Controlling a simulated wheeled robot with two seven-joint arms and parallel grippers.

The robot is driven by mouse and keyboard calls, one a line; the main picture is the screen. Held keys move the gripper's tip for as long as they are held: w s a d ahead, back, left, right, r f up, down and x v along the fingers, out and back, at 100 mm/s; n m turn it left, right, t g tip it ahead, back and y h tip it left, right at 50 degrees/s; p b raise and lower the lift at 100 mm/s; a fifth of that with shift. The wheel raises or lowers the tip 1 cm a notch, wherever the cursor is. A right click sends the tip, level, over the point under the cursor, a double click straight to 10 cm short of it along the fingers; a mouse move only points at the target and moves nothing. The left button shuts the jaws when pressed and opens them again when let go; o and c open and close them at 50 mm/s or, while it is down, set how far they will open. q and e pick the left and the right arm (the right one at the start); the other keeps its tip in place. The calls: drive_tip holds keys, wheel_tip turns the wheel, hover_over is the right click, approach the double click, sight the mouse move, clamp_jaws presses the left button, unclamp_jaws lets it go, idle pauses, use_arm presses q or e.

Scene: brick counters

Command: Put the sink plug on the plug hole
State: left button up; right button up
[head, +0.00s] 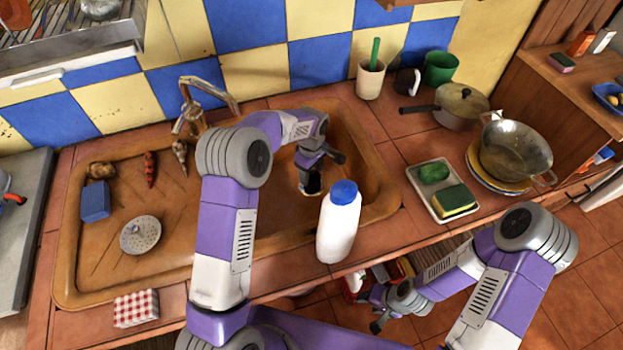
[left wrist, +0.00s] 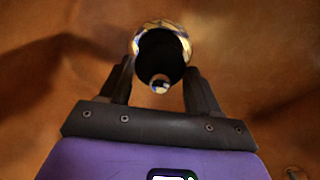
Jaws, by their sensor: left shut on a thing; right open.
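The sink plug (left wrist: 160,60) is black with a small shiny knob (left wrist: 160,84) between the fingers in the left wrist view. My left gripper (head: 312,180) is shut on it, low inside the sink basin (head: 355,165). A shiny metal ring (left wrist: 162,24), seemingly the plug hole's rim, shows around the far side of the plug. I cannot tell whether the plug touches it. In the head view the left gripper mostly hides the plug and the hole. My right gripper (head: 388,315) is open and empty, below the counter's front edge.
A white bottle with a blue cap (head: 339,232) stands at the basin's front edge, close to my left arm. The faucet (head: 190,105) is behind that arm. A tray with a sponge (head: 454,201) is right of the sink.

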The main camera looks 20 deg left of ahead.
sight(312, 177)
use_arm(q)
drive_tip(key=shift+f+b, duration=0.35)
drive_tip(key=shift+f, duration=1.2)
drive_tip(key=shift+f, duration=0.1)
drive_tip(key=o, duration=1.1)
wheel_tip(312, 177, up, 12)
drive_tip(key=p, duration=0.3)
drive_tip(key=shift+p, duration=0.3)
